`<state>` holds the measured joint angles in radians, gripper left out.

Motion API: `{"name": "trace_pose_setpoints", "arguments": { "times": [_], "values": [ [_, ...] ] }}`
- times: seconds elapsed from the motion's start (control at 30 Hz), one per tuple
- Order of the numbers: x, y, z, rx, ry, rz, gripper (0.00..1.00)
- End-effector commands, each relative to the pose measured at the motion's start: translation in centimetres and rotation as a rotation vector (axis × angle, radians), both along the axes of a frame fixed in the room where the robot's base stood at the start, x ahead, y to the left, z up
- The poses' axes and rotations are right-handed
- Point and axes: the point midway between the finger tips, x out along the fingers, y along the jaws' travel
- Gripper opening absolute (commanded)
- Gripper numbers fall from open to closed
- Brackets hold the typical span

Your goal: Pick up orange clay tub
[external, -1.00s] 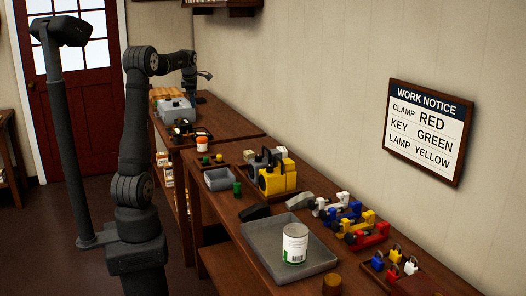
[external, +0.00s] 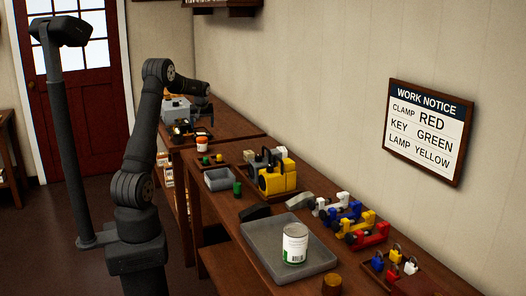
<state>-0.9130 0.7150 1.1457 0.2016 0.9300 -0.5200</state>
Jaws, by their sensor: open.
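A grey box (external: 176,109) and dark items (external: 182,129) are left of my gripper. A grey tray (external: 262,236) holds a white can (external: 295,244).

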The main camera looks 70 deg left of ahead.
Motion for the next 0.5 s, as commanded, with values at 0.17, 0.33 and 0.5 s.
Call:
{"name": "trace_pose_setpoints", "arguments": {
  "times": [0.17, 0.33, 0.5],
  "values": [
    [0.2, 1.5, -3.9, -0.004, 0.002, 0.003, 0.79],
    [0.6, 2.8, -7.1, -0.003, 0.0, 0.003, 0.79],
    [0.8, 3.5, -8.8, -0.001, -0.001, 0.003, 0.79]
  ]
}}
